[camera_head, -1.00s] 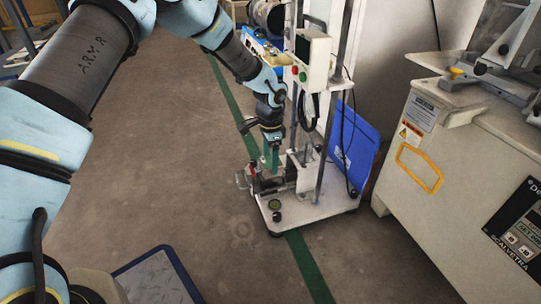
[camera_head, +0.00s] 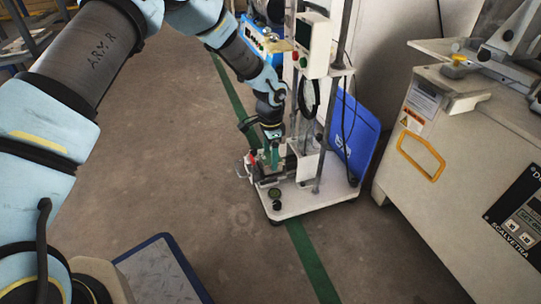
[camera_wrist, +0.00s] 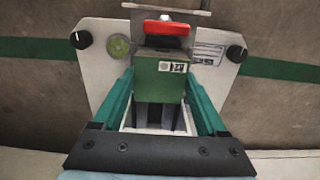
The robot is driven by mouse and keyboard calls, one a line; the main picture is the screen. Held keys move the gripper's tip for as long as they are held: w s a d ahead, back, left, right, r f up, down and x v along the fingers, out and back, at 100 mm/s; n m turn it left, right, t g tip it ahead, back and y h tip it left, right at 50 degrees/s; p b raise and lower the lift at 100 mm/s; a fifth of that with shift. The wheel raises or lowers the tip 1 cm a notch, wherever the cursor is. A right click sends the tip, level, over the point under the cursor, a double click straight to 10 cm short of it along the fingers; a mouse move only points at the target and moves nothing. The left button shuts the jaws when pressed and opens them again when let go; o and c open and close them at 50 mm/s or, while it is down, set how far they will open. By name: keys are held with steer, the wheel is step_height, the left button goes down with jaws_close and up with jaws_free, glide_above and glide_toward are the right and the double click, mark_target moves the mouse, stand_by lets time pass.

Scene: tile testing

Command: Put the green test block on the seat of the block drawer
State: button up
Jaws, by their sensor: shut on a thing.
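My gripper (camera_head: 272,156) is low over the wheeled test stand, pointing down. In the wrist view its two green fingers stand on either side of the green test block (camera_wrist: 160,82), which has a small white printed label, and grip its sides. The block drawer is partly hidden by the block and fingers. A pale-walled opening (camera_wrist: 127,116) shows below the block in the wrist view, and a red part (camera_wrist: 167,28) lies just beyond it. I cannot tell whether the block touches the seat.
The stand's white base plate (camera_head: 300,207) carries round black knobs and posts. A blue panel (camera_head: 354,138) leans behind it. A beige machine cabinet (camera_head: 455,165) with a yellow handle is at right. The floor left of the stand is clear.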

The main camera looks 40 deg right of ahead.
steer(key=shift+f, duration=0.1)
stand_by(0.3)
steer(key=o, duration=1.2)
step_height(320, 180, up, 11)
steer(key=p, duration=0.5)
steer(key=shift+f+p, duration=0.1)
steer(key=shift+p, duration=0.3)
